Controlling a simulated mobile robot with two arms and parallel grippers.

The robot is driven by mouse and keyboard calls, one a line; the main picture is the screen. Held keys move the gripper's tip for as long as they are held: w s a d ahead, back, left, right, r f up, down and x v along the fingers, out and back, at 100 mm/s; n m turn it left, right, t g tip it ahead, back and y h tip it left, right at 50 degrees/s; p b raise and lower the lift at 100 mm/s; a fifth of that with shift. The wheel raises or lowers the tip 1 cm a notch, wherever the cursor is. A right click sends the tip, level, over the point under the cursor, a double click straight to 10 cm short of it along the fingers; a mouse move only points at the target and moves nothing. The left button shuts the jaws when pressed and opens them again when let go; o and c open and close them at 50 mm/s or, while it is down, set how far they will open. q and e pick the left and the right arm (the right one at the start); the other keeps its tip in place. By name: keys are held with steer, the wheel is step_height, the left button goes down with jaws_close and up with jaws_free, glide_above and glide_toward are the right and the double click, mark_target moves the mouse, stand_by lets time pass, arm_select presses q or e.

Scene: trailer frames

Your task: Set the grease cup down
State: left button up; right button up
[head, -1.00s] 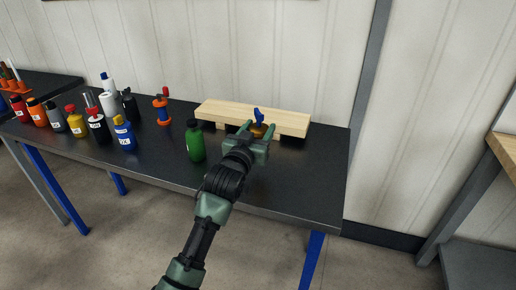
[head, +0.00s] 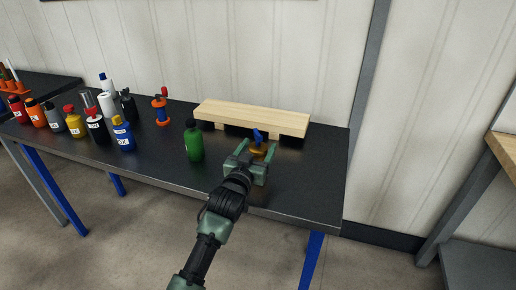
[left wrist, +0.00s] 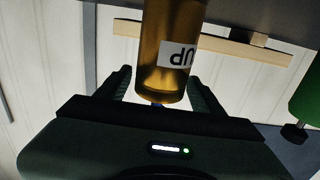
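The grease cup (head: 258,151) has an amber body and a blue top. In the head view it is upright over the black table (head: 300,190), just in front of the wooden riser. Its base is partly hidden by my left gripper (head: 258,149), whose fingers are apart on either side of it. In the left wrist view the cup (left wrist: 172,45) shows upside down with a white label, between the fingers of my left gripper (left wrist: 163,85). A narrow gap shows beside the left finger. My right gripper is not in view.
A green bottle (head: 194,142) stands left of my left gripper. The wooden riser (head: 250,117) stands behind the cup. An orange and blue stand (head: 161,107) and several labelled bottles are farther left. The table's right front part is clear.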

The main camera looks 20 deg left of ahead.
arm_select(q)
steer(key=shift+r, duration=0.1)
steer(key=s, duration=1.2)
steer(key=shift+a, duration=0.2)
